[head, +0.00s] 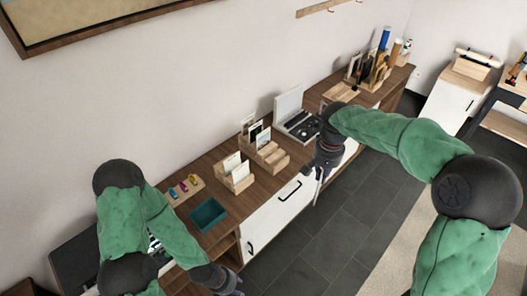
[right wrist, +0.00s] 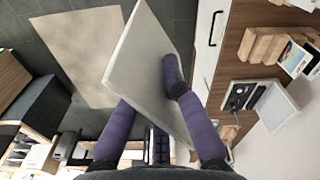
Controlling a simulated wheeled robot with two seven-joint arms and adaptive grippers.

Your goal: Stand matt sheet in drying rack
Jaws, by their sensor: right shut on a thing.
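My right gripper (head: 320,172) hangs in front of the long cabinet, over the floor side. In the right wrist view its purple fingers (right wrist: 152,98) are shut on a flat, pale grey matt sheet (right wrist: 146,62), which is tilted and clear of the cabinet. In the head view the sheet is nearly edge-on and hard to make out. A slotted wooden rack (head: 271,158) stands on the cabinet top, with cards upright at its back; it also shows in the right wrist view (right wrist: 262,46). My left gripper (head: 224,280) is low at the cabinet's near end, its fingers unclear.
A second wooden holder with cards (head: 238,178), a teal tray (head: 208,214) and a board with small coloured items (head: 185,188) are nearer on the cabinet. An open case with a pale lid (head: 290,104) stands beyond the rack. The floor (head: 335,240) in front is clear.

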